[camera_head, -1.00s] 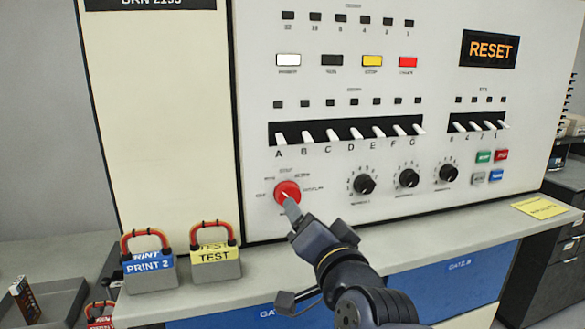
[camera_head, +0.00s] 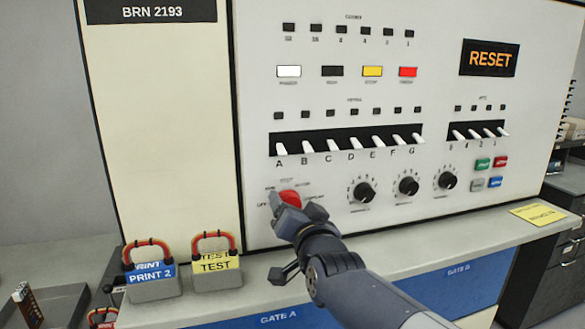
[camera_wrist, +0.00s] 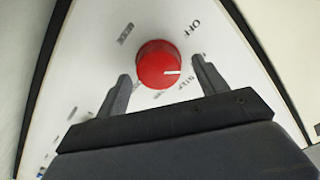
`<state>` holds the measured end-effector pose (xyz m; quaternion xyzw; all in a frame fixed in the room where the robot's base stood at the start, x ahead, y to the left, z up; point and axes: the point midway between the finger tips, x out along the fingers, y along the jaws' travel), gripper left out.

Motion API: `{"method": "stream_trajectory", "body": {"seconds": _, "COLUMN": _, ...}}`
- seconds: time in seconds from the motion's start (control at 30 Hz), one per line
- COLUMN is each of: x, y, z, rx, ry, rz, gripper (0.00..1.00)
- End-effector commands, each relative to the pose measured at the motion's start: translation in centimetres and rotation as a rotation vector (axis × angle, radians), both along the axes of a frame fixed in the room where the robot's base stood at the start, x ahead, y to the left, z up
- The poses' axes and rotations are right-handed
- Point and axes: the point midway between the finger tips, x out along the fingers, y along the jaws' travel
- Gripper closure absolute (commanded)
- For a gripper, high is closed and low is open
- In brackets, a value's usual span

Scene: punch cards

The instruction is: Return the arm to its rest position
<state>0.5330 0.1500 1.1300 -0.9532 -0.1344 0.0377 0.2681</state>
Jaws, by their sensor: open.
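My gripper (camera_head: 276,208) is in front of the red rotary knob (camera_head: 291,198) at the lower left of the cream control panel (camera_head: 425,75). In the wrist view my gripper (camera_wrist: 160,90) is open, its two dark fingers to either side of and short of the red knob (camera_wrist: 157,65). Nothing is between the fingers. The knob has a white pointer line, and the word OFF is printed near it. My arm reaches in from the lower right in the head view and hides part of the knob's label ring.
A row of white toggle switches (camera_head: 355,148) and several black dials (camera_head: 364,192) sit close by on the panel. A yellow card (camera_head: 538,213) lies on the ledge at right.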

Motion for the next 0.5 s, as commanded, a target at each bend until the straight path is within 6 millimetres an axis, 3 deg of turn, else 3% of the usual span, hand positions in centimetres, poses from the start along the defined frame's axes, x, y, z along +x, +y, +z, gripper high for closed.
{"method": "stream_trajectory", "body": {"seconds": 0.5, "x": -0.06, "y": 0.17, "z": 0.43, "rx": -0.316, "ry": -0.086, "rz": 0.002, "gripper": 0.32}}
